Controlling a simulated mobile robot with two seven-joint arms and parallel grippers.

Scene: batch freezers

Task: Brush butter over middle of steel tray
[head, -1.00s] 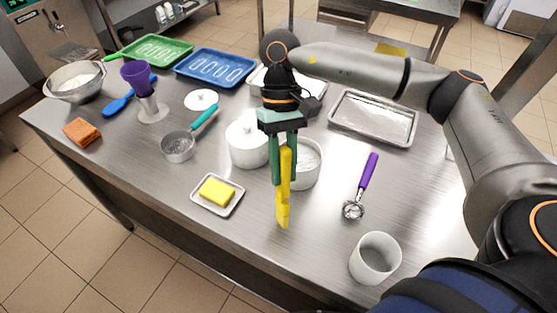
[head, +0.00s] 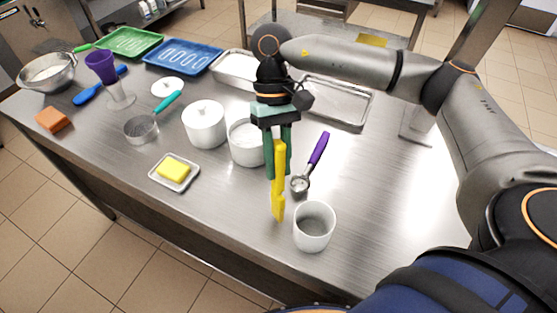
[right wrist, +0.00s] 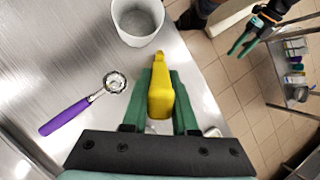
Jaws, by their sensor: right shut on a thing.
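My right gripper (head: 278,165) is shut on the yellow brush (head: 278,195), which hangs down over the table between the white pot and the cup. The brush also shows between the green fingers in the right wrist view (right wrist: 160,95). Another metal tray (head: 233,66) lies farther left. My left gripper (right wrist: 239,48) shows only in the right wrist view, its fingers parted and empty.
A white cup (head: 314,230) and a purple-handled scoop (head: 315,158) stand close to the brush.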

